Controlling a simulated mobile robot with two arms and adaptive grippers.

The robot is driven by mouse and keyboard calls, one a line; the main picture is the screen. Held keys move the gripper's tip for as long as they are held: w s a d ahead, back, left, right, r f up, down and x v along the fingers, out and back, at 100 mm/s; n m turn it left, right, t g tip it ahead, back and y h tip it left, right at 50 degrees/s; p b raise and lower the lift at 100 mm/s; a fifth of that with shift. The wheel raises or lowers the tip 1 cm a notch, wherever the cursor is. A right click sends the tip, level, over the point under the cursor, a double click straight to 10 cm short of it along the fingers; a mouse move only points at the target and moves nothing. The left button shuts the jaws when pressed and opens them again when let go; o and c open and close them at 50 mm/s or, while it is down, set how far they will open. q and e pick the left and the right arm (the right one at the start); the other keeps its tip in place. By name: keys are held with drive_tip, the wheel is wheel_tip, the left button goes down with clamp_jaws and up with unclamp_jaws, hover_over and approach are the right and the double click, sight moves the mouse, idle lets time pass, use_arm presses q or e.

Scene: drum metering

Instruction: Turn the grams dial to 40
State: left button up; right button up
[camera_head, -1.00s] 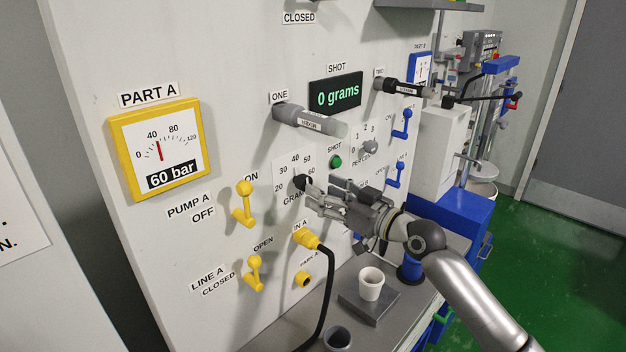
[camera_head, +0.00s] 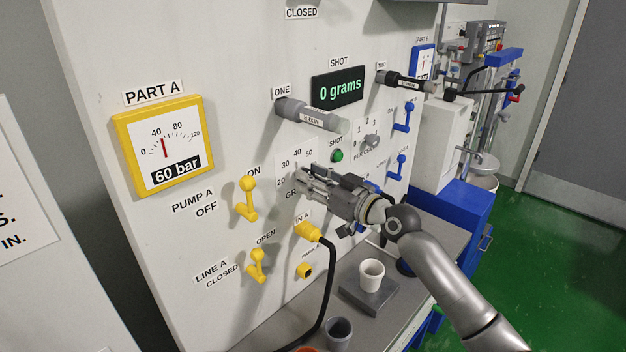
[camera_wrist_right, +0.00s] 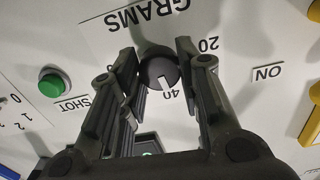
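The black grams dial (camera_wrist_right: 158,73) shows in the right wrist view, where the panel appears upside down. Its white pointer line points at the printed 40. In the head view my right gripper (camera_head: 301,180) is at the panel and covers the dial and part of the grams scale (camera_head: 291,161). The display (camera_head: 338,90) reads 0 grams. My left gripper is not in view.
The green shot button (camera_head: 337,156) and grey per-lesson knob (camera_head: 371,141) are up and right of the gripper. Yellow levers (camera_head: 247,199) stand to the left. A yellow plug (camera_head: 308,232) with a black hose is below. A white cup (camera_head: 371,272) stands on a grey block.

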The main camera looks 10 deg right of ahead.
drive_tip(key=shift+c, duration=1.3)
drive_tip(key=shift+m, duration=0.8)
